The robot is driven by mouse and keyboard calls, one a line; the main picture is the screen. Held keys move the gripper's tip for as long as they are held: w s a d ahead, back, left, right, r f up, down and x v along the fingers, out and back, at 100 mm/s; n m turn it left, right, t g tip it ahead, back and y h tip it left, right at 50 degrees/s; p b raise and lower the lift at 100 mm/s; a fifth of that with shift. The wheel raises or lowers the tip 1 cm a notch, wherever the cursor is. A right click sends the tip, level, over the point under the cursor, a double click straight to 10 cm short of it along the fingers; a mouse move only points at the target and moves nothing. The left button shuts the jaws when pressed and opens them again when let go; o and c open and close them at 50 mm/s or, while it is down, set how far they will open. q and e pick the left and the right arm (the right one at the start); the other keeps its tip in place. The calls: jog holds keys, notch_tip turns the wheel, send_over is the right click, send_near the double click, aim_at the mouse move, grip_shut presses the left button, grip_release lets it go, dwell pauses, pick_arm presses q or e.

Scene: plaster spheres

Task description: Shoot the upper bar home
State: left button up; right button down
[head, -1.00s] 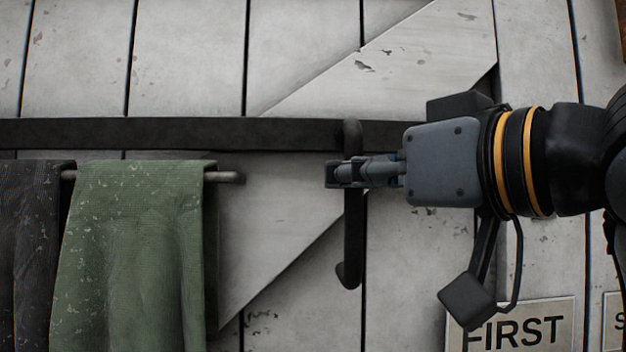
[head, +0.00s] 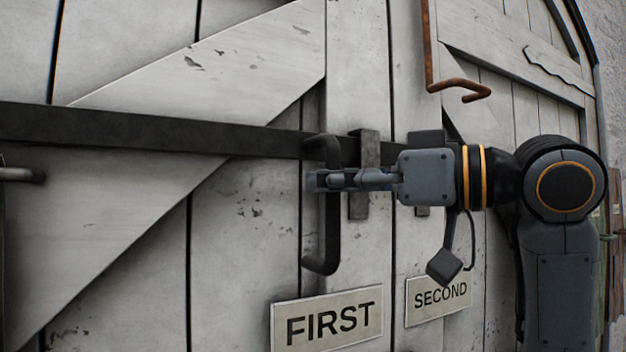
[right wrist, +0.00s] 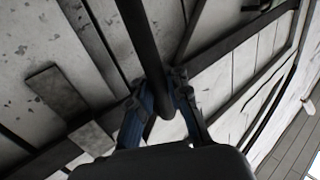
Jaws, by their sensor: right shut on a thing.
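The upper bar (head: 150,133) is a long dark flat bar running across a white plank door in the head view. A black bow handle (head: 328,235) hangs from it near its right part. My right gripper (head: 318,181) is shut around the handle's upright part, below the bar. The handle also runs between the fingers (right wrist: 163,97) in the right wrist view (right wrist: 142,45). A dark upright bracket (head: 364,205) stands just right of the handle. My left gripper is not in view.
A FIRST sign (head: 327,318) is below the handle, and a SECOND sign (head: 438,297) is to its right. A rusty bent rod (head: 460,84) hangs at upper right. A short metal rail end (head: 22,174) juts in at left.

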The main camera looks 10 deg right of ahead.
jog(key=shift+d, duration=0.15)
jog(key=c, duration=1.6)
grip_release()
jog(key=shift+o, duration=1.4)
jog(key=shift+d, duration=0.3)
jog(key=v, duration=1.2)
jog(key=shift+d, duration=0.25)
